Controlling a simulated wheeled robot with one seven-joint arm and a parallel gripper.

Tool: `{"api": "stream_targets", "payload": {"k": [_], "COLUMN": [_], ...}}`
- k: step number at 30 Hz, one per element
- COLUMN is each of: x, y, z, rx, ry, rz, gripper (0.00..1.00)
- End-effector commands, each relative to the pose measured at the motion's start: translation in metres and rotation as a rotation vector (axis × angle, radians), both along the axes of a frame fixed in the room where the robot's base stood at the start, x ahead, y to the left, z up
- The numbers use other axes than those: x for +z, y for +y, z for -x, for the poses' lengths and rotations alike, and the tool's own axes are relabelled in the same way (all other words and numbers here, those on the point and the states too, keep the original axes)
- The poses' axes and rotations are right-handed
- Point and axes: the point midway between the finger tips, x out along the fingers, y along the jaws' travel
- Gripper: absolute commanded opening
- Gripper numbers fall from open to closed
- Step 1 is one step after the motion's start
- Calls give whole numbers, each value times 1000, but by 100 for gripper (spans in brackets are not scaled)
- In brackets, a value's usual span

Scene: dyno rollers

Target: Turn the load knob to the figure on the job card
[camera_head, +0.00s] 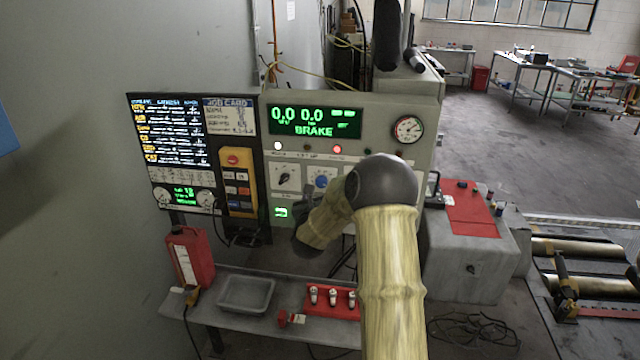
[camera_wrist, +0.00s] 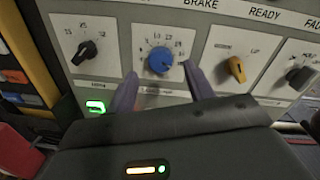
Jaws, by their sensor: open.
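The blue load knob (camera_wrist: 161,60) sits on the console's lower panel, with a ring of printed marks around it too small to read. It also shows in the head view (camera_head: 321,181). My gripper (camera_wrist: 160,88) is open, its two fingers on the left and right below the knob in the wrist view. I cannot tell whether either finger touches it. In the head view my gripper (camera_head: 305,243) is partly hidden by my arm. The job card (camera_head: 229,116) is a white sheet at the console's upper left; its figures are too small to read. The green display (camera_head: 314,121) reads 0.0, 0.0 and BRAKE.
A black knob (camera_wrist: 88,49) is left of the blue one; a yellow knob (camera_wrist: 236,68) and another black knob (camera_wrist: 299,77) are right. A yellow pendant (camera_head: 238,182) hangs at the console's left. Below is a bench with a grey tray (camera_head: 246,308) and a red holder (camera_head: 320,309).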

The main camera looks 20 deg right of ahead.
Motion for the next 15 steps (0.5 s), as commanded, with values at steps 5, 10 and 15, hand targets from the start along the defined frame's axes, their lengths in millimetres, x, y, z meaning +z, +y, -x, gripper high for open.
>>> {"api": "stream_targets", "payload": {"k": [5,10,15], "x": [1,1,0], "y": [-11,-14,-14], "z": [-18,-23,-23], "rx": [0,0,0], "ry": [0,-1,-1], "rz": [-1,0,0], "gripper": [53,53,53]}}
